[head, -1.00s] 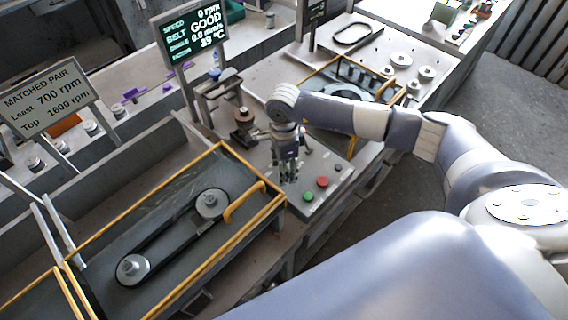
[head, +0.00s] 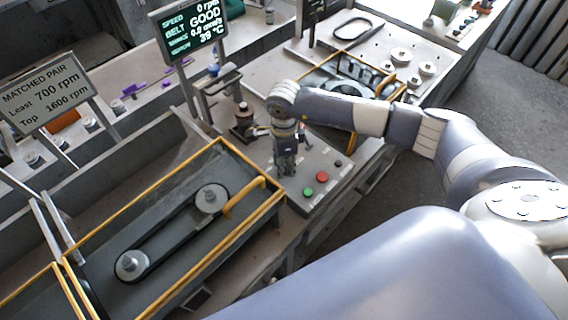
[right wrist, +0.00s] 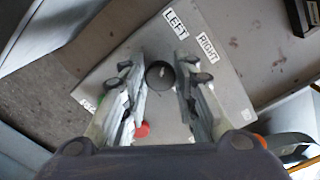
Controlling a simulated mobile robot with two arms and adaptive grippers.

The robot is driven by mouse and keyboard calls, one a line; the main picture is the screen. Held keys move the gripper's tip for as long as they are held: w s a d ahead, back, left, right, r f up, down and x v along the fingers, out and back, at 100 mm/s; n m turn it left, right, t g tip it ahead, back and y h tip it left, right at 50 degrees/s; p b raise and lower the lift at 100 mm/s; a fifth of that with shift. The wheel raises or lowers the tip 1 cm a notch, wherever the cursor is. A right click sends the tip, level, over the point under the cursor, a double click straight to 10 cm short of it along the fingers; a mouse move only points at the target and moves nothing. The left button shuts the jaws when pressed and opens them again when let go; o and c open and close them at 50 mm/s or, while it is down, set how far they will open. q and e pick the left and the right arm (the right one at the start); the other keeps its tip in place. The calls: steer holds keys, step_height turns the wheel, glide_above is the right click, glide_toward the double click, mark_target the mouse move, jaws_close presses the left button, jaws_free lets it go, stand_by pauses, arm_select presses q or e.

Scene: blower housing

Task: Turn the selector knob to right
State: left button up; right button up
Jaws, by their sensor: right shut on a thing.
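The selector knob (right wrist: 160,75) is a round dark knob with a small light mark, on a grey panel (right wrist: 225,85) in the right wrist view. A LEFT label (right wrist: 175,22) and a RIGHT label (right wrist: 207,47) are beyond it; a third label is partly hidden. My right gripper (right wrist: 161,82) points down at the panel with a finger on each side of the knob, shut on it. In the head view my right gripper (head: 286,172) hides the knob. I cannot read exactly where the knob's mark points. My left gripper is not in view.
A green button (head: 308,192) and a red button (head: 322,177) sit close beside my right gripper. A yellow-framed belt drive (head: 170,232) lies to the left. A status screen (head: 190,28) reads 0 rpm and GOOD. A press-like fixture (head: 225,95) stands behind.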

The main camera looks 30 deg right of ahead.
steer(key=shift+f+m+b, duration=0.15)
steer(key=shift+m+b, duration=0.85)
steer(key=shift+m, duration=0.1)
steer(key=m+b, duration=0.3)
steer(key=shift+w+d+m, duration=0.1)
steer(key=shift+m, duration=0.2)
steer(key=m+b, duration=0.2)
steer(key=m, duration=0.1)
steer(key=shift+m, duration=0.4)
steer(key=shift+r+m+b, duration=0.2)
steer(key=shift+m+b, duration=0.35)
steer(key=shift+m, duration=0.15)
steer(key=shift+w, duration=0.1)
steer(key=o, duration=1)
steer(key=shift+o, duration=0.2)
